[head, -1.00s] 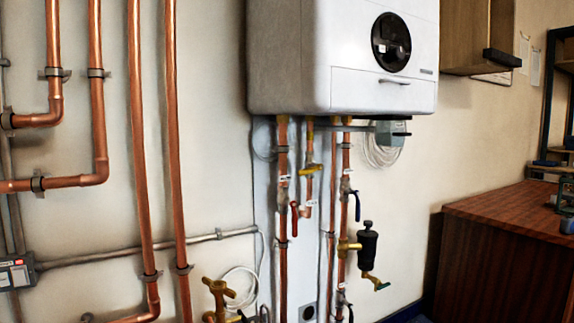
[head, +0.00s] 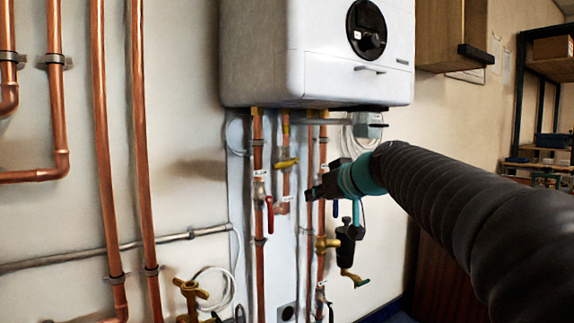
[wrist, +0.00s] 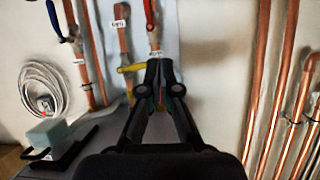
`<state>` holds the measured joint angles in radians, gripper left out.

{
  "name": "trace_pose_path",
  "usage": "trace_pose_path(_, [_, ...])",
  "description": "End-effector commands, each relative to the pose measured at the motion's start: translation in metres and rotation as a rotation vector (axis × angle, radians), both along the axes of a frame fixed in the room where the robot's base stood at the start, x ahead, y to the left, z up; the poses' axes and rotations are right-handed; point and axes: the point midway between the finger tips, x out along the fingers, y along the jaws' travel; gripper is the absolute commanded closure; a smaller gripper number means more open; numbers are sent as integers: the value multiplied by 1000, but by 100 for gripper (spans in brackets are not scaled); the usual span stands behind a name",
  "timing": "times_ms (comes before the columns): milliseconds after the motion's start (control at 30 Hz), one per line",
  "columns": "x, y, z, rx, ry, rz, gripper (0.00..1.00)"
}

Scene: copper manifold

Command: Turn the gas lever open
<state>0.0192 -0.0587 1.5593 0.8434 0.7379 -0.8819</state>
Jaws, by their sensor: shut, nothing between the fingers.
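The yellow gas lever (head: 286,163) sits on a thin copper pipe under the boiler and lies roughly crosswise to that pipe. It also shows in the wrist view (wrist: 131,68), just left of my fingertips. My gripper (head: 312,193) is shut and empty, with its tips pointing toward the pipes. In the head view the tips appear below and right of the yellow lever. In the wrist view my gripper (wrist: 158,66) has its fingertips together close to the lever's end. I cannot tell whether they touch it.
A red lever (head: 269,213) hangs on the pipe to the left; a blue lever (wrist: 53,18) is on another pipe. The white boiler (head: 315,50) is above. A black and brass fitting (head: 348,240) is below my gripper. Coiled white cable (wrist: 42,85) hangs beside a grey box (wrist: 47,131).

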Motion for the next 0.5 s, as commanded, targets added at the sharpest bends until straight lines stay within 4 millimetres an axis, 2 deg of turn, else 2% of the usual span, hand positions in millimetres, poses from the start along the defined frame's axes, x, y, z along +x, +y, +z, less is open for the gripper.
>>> trace_pose_path(33, [26, 2, 9, 12, -52, 16, 100])
trace_pose_path(200, [90, 7, 49, 40, -236, 54, 100])
trace_pose_path(333, [122, 7, 70, 53, -342, 66, 100])
trace_pose_path(500, [142, 6, 83, 60, -416, 69, 100])
